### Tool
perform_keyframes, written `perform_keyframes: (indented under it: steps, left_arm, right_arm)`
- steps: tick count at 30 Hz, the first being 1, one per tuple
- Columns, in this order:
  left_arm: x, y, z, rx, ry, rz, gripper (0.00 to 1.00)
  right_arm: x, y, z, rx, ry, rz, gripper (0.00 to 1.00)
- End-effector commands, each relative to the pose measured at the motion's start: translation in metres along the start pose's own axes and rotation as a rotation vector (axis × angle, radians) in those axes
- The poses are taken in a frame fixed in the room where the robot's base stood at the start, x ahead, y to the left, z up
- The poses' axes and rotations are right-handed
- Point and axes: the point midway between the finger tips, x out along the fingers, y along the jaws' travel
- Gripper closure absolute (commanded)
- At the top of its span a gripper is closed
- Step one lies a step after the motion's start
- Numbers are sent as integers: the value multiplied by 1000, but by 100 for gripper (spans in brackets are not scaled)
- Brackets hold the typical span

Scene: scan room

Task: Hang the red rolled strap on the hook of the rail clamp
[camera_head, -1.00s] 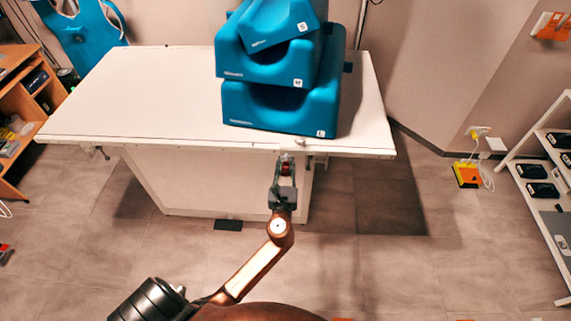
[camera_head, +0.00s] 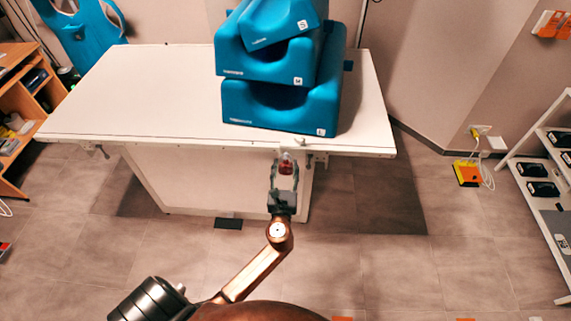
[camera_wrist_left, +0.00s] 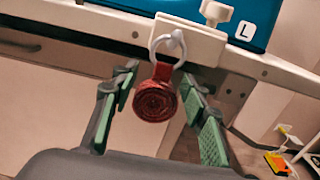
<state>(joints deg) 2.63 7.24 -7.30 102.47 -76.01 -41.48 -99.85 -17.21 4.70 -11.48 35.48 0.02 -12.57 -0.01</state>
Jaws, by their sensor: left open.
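The red rolled strap (camera_wrist_left: 156,100) hangs below its pale ring (camera_wrist_left: 167,48) in the left wrist view. The ring is at the hook (camera_wrist_left: 176,40) on the front of the white rail clamp (camera_wrist_left: 190,42), and appears to hang around it. The strap also shows small in the head view (camera_head: 286,167). My left gripper (camera_head: 285,172) is open at the table's front edge. Its green-padded fingers (camera_wrist_left: 160,105) stand apart on both sides of the roll, with gaps showing. My right gripper is not in view.
The white table (camera_head: 150,95) carries stacked blue foam cushions (camera_head: 265,105) just behind the clamp. Its front rail (camera_head: 210,146) runs along the edge. A shelf (camera_head: 550,190) stands at the right, and a yellow-orange device (camera_head: 467,174) lies near the wall.

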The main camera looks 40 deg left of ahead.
Motion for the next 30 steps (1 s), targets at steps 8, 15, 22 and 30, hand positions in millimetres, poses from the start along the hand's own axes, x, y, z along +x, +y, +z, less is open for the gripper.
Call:
perform_keyframes:
  steps: [8, 15, 22, 30]
  left_arm:
    - [-59, 1, -2, -1, 5, 1, 59]
    - [-94, 0, -2, 0, 4, 0, 59]
    - [-104, 0, -1, -1, 3, 0, 59]
    - [-101, -2, -20, -33, 44, -12, 59]
  right_arm:
    - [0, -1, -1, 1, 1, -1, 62]
    - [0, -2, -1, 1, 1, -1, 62]
    - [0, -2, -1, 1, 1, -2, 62]
    - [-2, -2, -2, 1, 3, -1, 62]
